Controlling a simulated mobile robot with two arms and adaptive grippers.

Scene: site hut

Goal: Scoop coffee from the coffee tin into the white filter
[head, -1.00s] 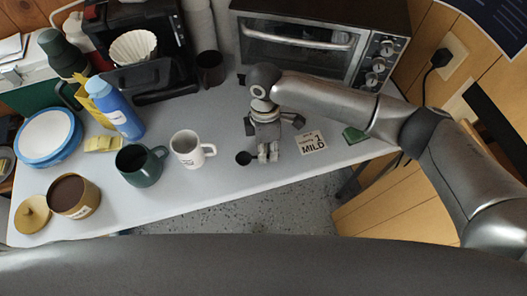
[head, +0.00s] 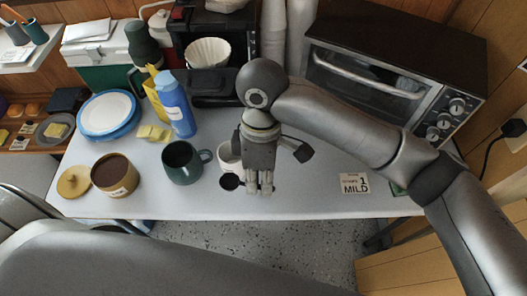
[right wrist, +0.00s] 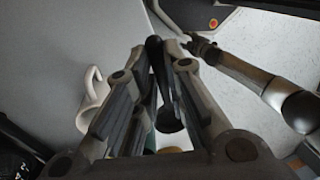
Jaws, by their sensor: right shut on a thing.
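The coffee tin (head: 115,176) stands open at the left front of the table, with dark ground coffee inside. The white filter (head: 208,54) sits in the black coffee maker at the back. My right gripper (head: 259,190) is shut on a black scoop (head: 229,182), held in front of the white mug and well right of the tin. In the right wrist view, the scoop (right wrist: 169,121) shows between the fingers of the gripper. I cannot tell whether the scoop holds anything. My left gripper is not in view.
The tin's lid (head: 73,182) lies left of the tin. A dark green mug (head: 183,163) and the partly hidden white mug (head: 228,157) stand between tin and gripper. A blue bottle (head: 177,108) stands behind. A toaster oven (head: 375,85) fills the back right.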

